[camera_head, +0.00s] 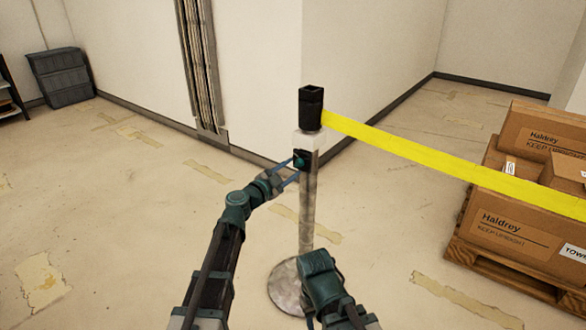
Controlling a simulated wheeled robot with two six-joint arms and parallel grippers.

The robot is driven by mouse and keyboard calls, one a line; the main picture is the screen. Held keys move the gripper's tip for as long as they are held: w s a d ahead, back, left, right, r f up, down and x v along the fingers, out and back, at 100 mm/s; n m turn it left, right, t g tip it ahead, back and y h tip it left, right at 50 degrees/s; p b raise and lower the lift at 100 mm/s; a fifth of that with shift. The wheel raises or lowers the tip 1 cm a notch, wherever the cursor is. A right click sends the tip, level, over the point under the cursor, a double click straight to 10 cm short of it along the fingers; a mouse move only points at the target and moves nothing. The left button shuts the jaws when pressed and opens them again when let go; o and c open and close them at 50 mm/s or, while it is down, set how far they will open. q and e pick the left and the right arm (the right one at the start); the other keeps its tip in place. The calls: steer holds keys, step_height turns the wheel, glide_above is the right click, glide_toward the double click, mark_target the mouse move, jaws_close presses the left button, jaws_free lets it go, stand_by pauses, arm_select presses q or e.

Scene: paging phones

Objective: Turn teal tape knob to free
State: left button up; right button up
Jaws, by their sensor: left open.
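The teal tape knob (300,161) sits on a small black plate on the upper part of a metal post (307,205). A yellow tape (430,158) runs from the black head (310,106) of the post to the right. My left gripper (293,169) is at the knob, with its thin blue fingers open and their tips close around or beside it. I cannot tell whether they touch it. The knob's pointer and markings are too small to read.
Cardboard boxes (510,222) stand on a wooden pallet (500,275) at the right, behind the tape. The post's round base (285,287) rests on the stained floor. A white wall corner stands behind the post.

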arm_select(q)
steer(key=shift+w+d, duration=0.45)
steer(key=shift+w, duration=0.15)
jaws_close()
